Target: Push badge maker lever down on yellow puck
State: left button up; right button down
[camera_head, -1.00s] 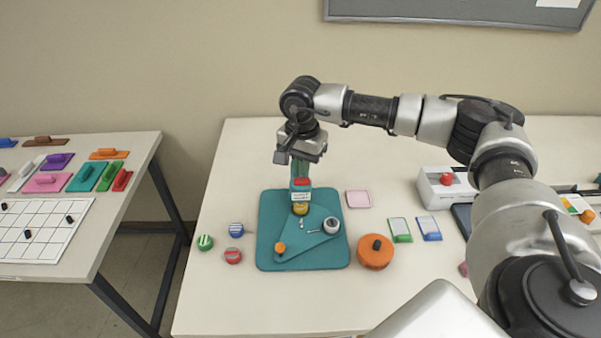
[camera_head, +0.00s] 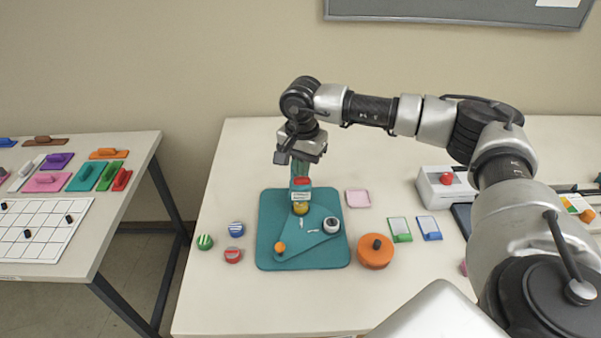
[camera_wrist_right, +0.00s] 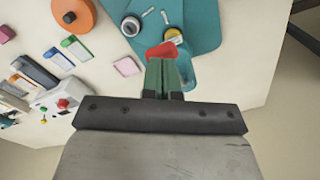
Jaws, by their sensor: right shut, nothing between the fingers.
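The badge maker stands on a teal mat (camera_head: 335,258) on the table, with a teal base plate (camera_head: 310,247) and a teal upright column. Its red-topped lever (camera_head: 301,183) is at the column, and the yellow puck (camera_head: 300,208) sits just below the press head. My right gripper (camera_head: 301,160) is over the lever from above, shut and empty, its tips close to the red part. In the right wrist view the shut fingers (camera_wrist_right: 162,75) reach the red lever end (camera_wrist_right: 162,51); whether they touch it I cannot tell. The yellow puck (camera_wrist_right: 173,36) shows beyond it. My left gripper is out of view.
An orange round tub (camera_head: 374,254) and green and blue cards (camera_head: 400,229) lie right of the mat. Several round badges (camera_head: 233,255) lie to its left. A pink tray (camera_head: 358,198) and a white machine (camera_head: 440,190) stand further right.

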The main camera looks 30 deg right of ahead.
aim_at(302, 184)
notch_tip(302, 184, down, 10)
jog(key=b, duration=0.7)
dwell(0.9)
jog(key=shift+r, duration=0.2)
jog(key=shift+r+p, duration=1.15)
jog(key=shift+r, duration=0.85)
jog(key=shift+r+p, duration=2)
jog(key=shift+r, duration=1.45)
